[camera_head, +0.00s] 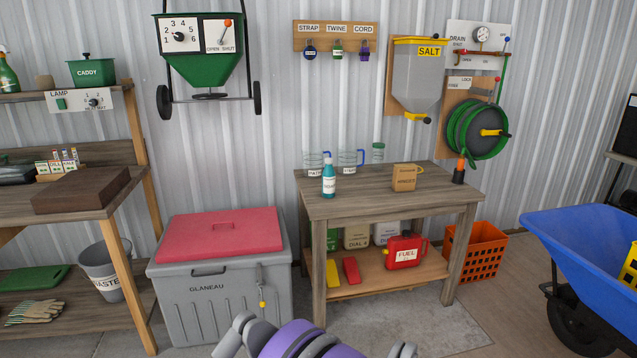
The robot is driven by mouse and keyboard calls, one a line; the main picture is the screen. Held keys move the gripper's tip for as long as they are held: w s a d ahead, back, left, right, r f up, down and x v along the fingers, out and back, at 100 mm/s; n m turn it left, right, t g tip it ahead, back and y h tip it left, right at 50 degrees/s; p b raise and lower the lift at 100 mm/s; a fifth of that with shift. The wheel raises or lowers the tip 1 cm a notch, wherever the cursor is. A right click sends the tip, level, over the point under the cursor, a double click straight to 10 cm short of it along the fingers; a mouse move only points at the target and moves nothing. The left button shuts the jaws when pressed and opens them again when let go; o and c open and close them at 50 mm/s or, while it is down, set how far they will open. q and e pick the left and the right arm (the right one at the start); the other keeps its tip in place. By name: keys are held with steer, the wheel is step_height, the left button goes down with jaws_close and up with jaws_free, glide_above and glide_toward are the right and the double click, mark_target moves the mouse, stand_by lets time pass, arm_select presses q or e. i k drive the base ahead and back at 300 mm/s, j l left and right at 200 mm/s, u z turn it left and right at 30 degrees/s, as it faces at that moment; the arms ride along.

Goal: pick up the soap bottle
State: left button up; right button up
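A teal bottle (329,180) with a white cap and a pale label stands upright on the left part of the wooden workbench top (360,203). It looks like the soap bottle, but its label is too small to read. Clear jugs stand just behind it. No gripper is near the bottle. Purple and grey parts of my own body show at the bottom edge of the head view. Neither gripper can be made out there.
A tan box-like mug (404,178) and a dark cup with an orange top (459,170) share the benchtop. A grey cooler with a red lid (222,235) stands left of the bench. An orange crate (475,252) and blue wheelbarrow (585,240) are on the right.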

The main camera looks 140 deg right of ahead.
mark_target(328, 177)
steer(key=z, duration=4.85)
